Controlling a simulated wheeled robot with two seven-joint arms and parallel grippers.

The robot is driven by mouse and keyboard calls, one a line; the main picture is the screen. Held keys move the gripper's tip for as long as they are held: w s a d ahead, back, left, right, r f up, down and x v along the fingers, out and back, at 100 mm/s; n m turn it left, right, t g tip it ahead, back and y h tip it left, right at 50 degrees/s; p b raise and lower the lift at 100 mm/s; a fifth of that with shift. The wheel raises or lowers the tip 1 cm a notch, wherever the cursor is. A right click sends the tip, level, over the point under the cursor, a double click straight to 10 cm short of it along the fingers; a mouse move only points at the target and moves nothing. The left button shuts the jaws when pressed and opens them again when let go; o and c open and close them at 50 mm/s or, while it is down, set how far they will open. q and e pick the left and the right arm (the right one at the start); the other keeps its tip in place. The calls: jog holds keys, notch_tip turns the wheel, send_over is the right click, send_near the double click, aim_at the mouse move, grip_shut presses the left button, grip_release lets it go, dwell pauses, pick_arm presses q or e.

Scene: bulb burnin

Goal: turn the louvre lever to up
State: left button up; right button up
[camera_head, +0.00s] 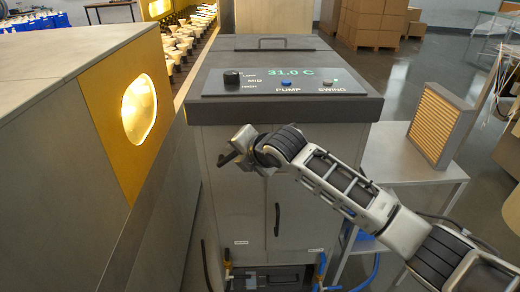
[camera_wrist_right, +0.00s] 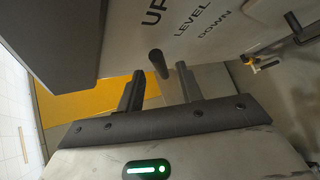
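The louvre lever (camera_wrist_right: 158,63) shows in the right wrist view as a short dark rounded bar. It sticks out from a grey panel (camera_wrist_right: 125,50) printed UP, LEVEL and DOWN. Its end appears nearest the UP word in the picture, but I cannot tell its setting. My right gripper (camera_wrist_right: 160,72) is open, its fingers on either side of the lever's end in the picture, with gaps showing. In the head view, my right gripper (camera_head: 228,158) is at the left front edge of the grey cabinet (camera_head: 310,150), where the lever is hidden. My left gripper is out of view.
The cabinet's top panel (camera_head: 300,82) has a black knob (camera_head: 232,78), PUMP and SWING buttons and a 31.0 C display. A grey housing with a lit yellow window (camera_head: 140,108) stands close on the left. A louvred filter (camera_head: 437,128) stands on a table at right.

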jog(key=v, duration=1.2)
jog(key=s+f+m+y, duration=0.1)
jog(key=s+f+m, duration=0.6)
jog(key=f+m, duration=0.6)
jog(key=s+d+f+m+h, duration=0.2)
jog(key=s+d+f+m, duration=0.3)
jog(key=s+f+m, duration=0.2)
jog(key=s+d+f+m+t+h, duration=0.1)
jog(key=s+d+f+m, duration=0.4)
jog(key=s, duration=0.4)
notch_tip(320, 180, down, 3)
jog(key=shift+s+d+r+m+h, duration=0.25)
jog(key=shift+d+m+h, duration=0.15)
jog(key=shift+m, duration=0.5)
